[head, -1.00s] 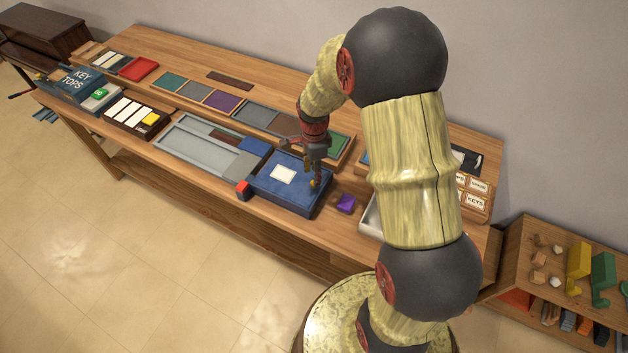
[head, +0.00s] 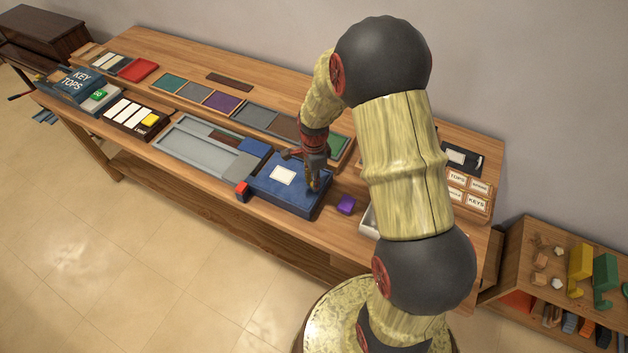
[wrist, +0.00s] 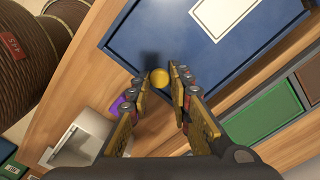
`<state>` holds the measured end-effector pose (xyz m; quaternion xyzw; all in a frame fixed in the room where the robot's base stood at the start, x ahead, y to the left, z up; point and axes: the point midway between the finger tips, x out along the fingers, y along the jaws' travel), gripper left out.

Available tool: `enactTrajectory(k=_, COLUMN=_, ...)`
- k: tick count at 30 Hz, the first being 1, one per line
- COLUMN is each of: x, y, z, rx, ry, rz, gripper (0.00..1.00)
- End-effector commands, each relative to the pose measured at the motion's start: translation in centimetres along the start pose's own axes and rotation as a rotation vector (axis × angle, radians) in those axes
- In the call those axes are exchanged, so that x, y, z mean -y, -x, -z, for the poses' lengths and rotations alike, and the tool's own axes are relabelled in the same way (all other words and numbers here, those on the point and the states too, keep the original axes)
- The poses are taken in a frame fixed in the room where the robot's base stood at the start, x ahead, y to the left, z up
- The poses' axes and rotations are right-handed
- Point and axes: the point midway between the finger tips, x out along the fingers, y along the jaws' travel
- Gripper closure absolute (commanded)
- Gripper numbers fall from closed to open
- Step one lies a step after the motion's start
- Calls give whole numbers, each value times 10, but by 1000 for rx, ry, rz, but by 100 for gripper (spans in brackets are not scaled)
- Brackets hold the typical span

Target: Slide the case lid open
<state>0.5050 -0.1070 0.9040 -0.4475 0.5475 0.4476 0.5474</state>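The blue case (head: 270,192) lies on the bench, its flat lid (wrist: 185,40) carrying a white label (head: 283,176). In the wrist view a round yellow knob (wrist: 160,77) shows near the lid's corner. My gripper (wrist: 163,83) is open, with its yellow fingers on either side of the knob. A small gap seems to show beside the knob; contact is hard to tell. In the head view my gripper (head: 314,182) is over the case's right end and hides the knob.
A purple block (head: 346,204) lies just right of the case, and a red block (head: 242,189) touches or nearly touches its left end. A grey tray (head: 190,146) lies to the left. Colored panels (head: 222,101) line the back. A pale open box (wrist: 80,140) shows in the wrist view.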

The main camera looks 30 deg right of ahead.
Motion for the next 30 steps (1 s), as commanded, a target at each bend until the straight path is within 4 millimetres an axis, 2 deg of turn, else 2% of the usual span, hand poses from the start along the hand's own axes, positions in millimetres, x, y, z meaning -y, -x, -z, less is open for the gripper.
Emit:
enactTrajectory(k=9, x=0, y=0, z=0, rx=0, ry=0, rz=1, gripper=100)
enactTrajectory(k=26, x=1, y=0, z=0, rx=0, ry=0, rz=2, gripper=100)
enactTrajectory(k=30, x=7, y=1, z=-6, rx=0, ry=3, rz=2, gripper=100)
